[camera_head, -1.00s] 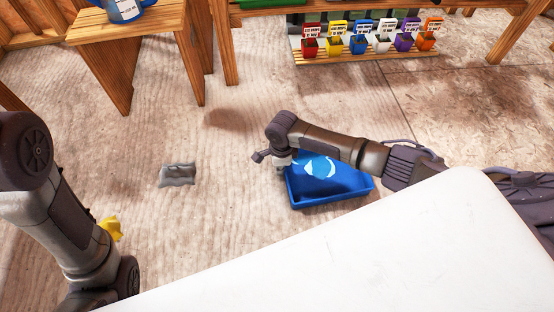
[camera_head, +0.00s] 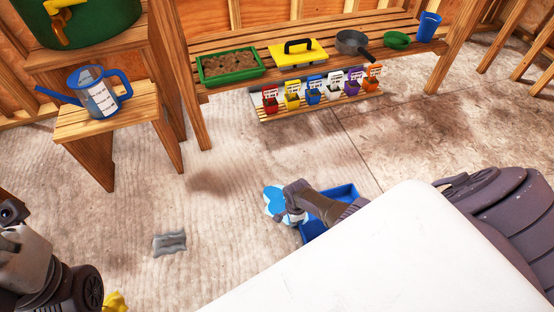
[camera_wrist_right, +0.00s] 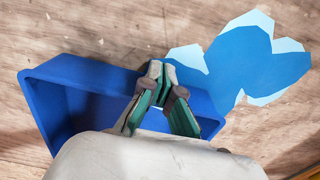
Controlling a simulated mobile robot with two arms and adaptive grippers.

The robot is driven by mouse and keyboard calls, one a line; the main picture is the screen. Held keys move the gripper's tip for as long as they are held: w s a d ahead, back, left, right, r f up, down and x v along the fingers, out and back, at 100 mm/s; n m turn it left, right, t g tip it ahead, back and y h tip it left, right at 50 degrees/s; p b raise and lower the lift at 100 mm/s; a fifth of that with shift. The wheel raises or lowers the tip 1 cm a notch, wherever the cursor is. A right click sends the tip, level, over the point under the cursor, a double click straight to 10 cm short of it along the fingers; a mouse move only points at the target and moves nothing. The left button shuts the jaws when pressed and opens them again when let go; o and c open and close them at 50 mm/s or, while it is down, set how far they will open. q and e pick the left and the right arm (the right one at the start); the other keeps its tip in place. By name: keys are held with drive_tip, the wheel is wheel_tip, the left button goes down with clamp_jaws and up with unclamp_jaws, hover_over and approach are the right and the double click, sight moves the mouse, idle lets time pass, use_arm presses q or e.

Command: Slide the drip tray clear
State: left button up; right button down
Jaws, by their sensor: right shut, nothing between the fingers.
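The blue drip tray (camera_head: 343,193) lies on the floor, partly hidden by my right arm and the white surface in front. It also shows in the right wrist view (camera_wrist_right: 85,75). A flat blue and pale-blue patch (camera_head: 273,202) lies on the floor just left of the tray; in the wrist view the patch (camera_wrist_right: 238,62) is beyond the tray's upper right. My right gripper (camera_head: 288,220) is shut and empty. In the wrist view its fingertips (camera_wrist_right: 158,72) overlap the tray's rim; I cannot tell whether they touch it. My left gripper does not show.
A grey cloth (camera_head: 170,243) and a yellow item (camera_head: 114,302) lie on the floor to the left. A watering can (camera_head: 98,92) stands on a wooden stool (camera_head: 75,123). A slatted bench (camera_head: 300,60) holds garden items above several coloured pots. The middle floor is open.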

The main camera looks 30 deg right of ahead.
drive_tip(key=s+d, duration=0.1)
drive_tip(key=d, duration=0.4)
drive_tip(key=s+d+b, duration=0.1)
drive_tip(key=s+d, duration=0.1)
drive_tip(key=d, duration=0.4)
drive_tip(key=s+d, duration=0.1)
drive_tip(key=d, duration=0.5)
drive_tip(key=shift+s+d+b, duration=0.25)
drive_tip(key=shift+s+b, duration=0.05)
drive_tip(key=shift+a, duration=0.1)
